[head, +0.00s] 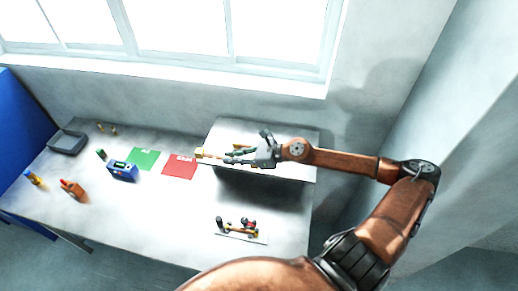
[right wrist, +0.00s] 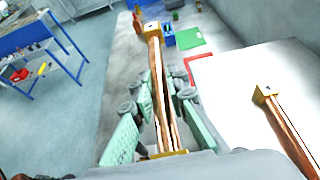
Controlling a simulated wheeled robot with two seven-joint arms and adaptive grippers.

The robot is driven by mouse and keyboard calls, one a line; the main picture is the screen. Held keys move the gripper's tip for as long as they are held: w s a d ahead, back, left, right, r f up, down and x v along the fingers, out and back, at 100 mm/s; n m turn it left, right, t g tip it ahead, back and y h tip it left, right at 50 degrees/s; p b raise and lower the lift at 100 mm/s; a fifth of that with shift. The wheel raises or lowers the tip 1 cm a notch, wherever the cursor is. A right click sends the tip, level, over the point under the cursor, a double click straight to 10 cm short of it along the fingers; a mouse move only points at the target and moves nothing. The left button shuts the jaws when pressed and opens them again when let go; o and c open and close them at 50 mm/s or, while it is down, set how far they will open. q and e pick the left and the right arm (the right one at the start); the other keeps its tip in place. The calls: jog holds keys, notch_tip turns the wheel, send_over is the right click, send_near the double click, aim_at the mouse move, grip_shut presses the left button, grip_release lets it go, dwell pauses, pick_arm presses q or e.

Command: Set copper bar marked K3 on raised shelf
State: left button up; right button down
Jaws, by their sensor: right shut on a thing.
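My right gripper (head: 236,156) is shut on a copper bar (head: 213,155) with brass block ends. In the right wrist view the held bar (right wrist: 157,75) runs lengthwise between the green finger pads (right wrist: 160,105); the mark on its far block is too small to read. In the head view the gripper is over the left part of the raised shelf (head: 290,170), the bar's end jutting past its left edge; I cannot tell whether the bar touches it. A second copper bar (right wrist: 285,128) lies on the shelf, right of the held one. My left gripper is not in view.
A green sheet (head: 143,159) and a red sheet (head: 180,167) lie left of the shelf. A blue device (head: 122,171), an orange object (head: 72,188) and a grey tray (head: 67,142) are farther left. A white plate with small parts (head: 242,236) is in front. The bench's middle is clear.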

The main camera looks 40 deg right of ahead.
jog(key=d+f+p, duration=0.1)
jog(key=d+f, duration=0.1)
jog(key=d, duration=0.2)
jog(key=d+f+p, duration=0.1)
jog(key=d+f, duration=0.2)
jog(key=d, duration=0.1)
jog(key=d+f+p, duration=0.1)
jog(key=d+f, duration=0.2)
jog(key=shift+s+d, duration=0.1)
jog(key=shift+d, duration=0.3)
jog(key=shift+d+f+p, duration=0.3)
jog(key=shift+d+f, duration=0.25)
jog(key=shift+f, duration=0.25)
notch_tip(320, 180, down, 2)
jog(key=shift+f+p, duration=0.1)
jog(key=shift+p, duration=0.6)
jog(key=shift+f, duration=0.3)
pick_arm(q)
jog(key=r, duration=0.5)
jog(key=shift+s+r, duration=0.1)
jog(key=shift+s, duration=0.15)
pick_arm(e)
jog(key=shift+a, duration=0.1)
jog(key=shift+f, duration=0.15)
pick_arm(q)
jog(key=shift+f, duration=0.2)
pick_arm(e)
jog(key=c, duration=1.9)
grip_release()
